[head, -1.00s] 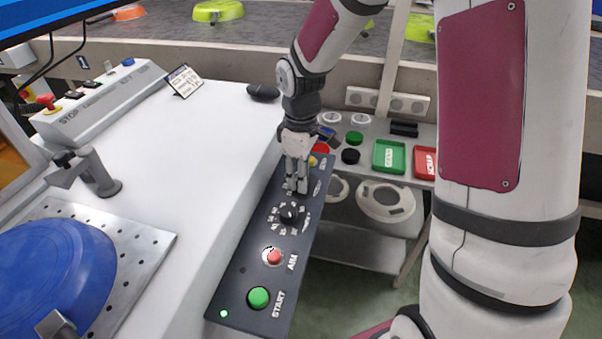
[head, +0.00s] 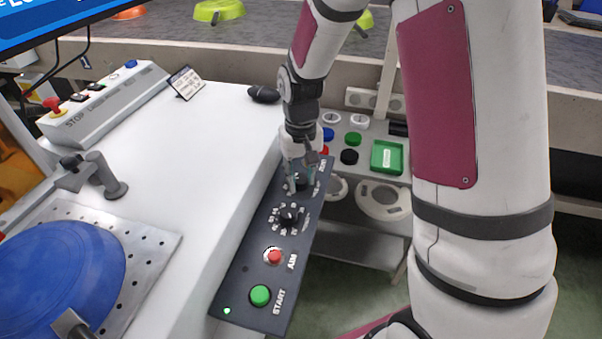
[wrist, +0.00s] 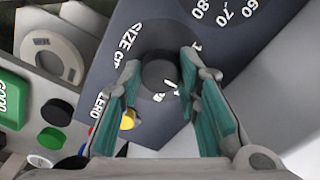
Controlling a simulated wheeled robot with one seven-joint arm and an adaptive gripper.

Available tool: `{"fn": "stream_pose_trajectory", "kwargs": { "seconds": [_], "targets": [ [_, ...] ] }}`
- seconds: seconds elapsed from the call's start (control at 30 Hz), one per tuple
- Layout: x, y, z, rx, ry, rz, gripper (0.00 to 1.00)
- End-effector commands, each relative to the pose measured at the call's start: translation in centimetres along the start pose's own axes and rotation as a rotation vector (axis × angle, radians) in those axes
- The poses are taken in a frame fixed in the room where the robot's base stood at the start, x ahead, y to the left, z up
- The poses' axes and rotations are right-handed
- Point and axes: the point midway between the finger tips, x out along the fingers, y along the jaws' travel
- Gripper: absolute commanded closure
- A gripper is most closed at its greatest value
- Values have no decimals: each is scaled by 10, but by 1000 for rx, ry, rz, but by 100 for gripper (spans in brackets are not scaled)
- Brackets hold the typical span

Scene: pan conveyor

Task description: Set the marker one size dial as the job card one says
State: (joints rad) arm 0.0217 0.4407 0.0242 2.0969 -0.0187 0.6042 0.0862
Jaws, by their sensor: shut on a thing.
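The size dial (wrist: 158,76) is a dark round knob with a white pointer mark on the dark control panel (head: 240,262). The label beside it reads SIZE CM. My gripper (head: 297,180) points down at the far end of the panel. In the wrist view its teal-padded fingers (wrist: 163,66) stand on both sides of the dial and are shut on it. The fingers and shadow hide part of the dial's scale, so its setting is unclear. The job card (head: 185,82) stands at the back of the white table; its writing is too small to read.
A second dial (head: 289,216), a red AIM button (head: 274,255) and a green START button (head: 260,295) sit nearer on the panel. A yellow ZERO button (wrist: 128,119) is close to one finger. A green tray (head: 387,157) and coloured caps lie right.

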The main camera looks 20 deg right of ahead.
Motion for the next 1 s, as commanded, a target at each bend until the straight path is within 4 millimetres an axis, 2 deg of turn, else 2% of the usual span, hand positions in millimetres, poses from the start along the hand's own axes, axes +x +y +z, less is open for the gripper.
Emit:
{"fn": "stream_pose_trajectory", "kwargs": {
  "seconds": [0.43,1.0],
  "targets": [
    [0,-1,1,301,-3,0,98],
    [0,-1,0,384,-1,0,98]
  ]
}}
